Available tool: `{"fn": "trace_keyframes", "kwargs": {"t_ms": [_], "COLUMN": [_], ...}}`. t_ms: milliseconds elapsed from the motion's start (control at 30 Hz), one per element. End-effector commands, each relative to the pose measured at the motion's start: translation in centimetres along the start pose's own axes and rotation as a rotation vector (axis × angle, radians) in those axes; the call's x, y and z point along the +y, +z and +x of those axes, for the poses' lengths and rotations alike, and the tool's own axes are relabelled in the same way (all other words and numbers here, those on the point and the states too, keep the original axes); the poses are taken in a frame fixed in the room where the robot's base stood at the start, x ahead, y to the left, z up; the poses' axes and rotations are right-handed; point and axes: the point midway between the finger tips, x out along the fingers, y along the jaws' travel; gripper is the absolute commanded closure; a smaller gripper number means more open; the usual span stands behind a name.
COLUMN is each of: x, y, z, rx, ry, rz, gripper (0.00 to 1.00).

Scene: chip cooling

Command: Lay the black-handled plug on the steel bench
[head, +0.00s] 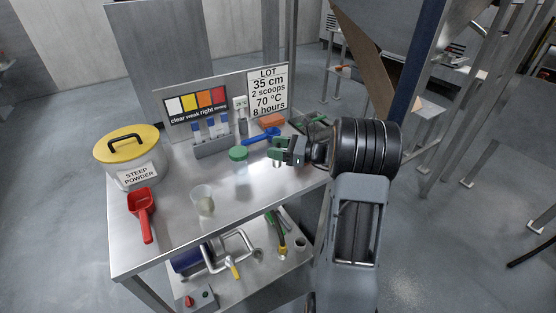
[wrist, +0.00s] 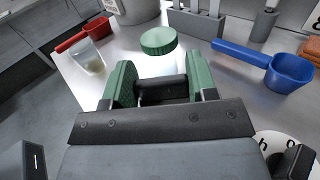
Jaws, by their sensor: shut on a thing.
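My gripper (head: 289,151) is over the right part of the steel bench (head: 160,232), just right of a green-lidded jar. In the wrist view its green fingers (wrist: 161,88) are shut on the black handle (wrist: 158,89) of the plug, which lies crosswise between them. The rest of the plug is mostly hidden by the gripper. In the head view a small pale part shows under the fingers. I cannot tell how far it is above the bench top.
The green-lidded jar (head: 238,154) stands close left of my gripper. A blue scoop (head: 262,136) lies behind it. A beaker (head: 203,199), red scoop (head: 142,207) and steep powder pot (head: 129,158) stand farther left. A tube rack (head: 211,145) is behind. The bench front middle is clear.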

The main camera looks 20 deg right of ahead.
Motion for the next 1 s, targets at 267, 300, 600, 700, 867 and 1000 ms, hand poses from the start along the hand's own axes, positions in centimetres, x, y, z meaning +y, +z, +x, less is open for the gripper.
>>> {"fn": "trace_keyframes", "kwargs": {"t_ms": [267,300,600,700,867,1000], "x": [0.6,0.6,0.6,0.6,0.6,0.6], "y": [-2.5,-3.1,-4.0,-4.0,-4.3,-4.3], "z": [-0.6,-0.6,-0.6,-0.6,-0.6,-0.6], "rx": [0.000,0.000,-0.001,0.000,0.000,0.000], "ry": [-0.001,-0.001,-0.001,-0.001,-0.001,-0.001], "rz": [0.004,0.004,0.000,0.000,0.001,0.001], "gripper": [0.73,0.73,0.73,0.73,0.42,0.28]}}
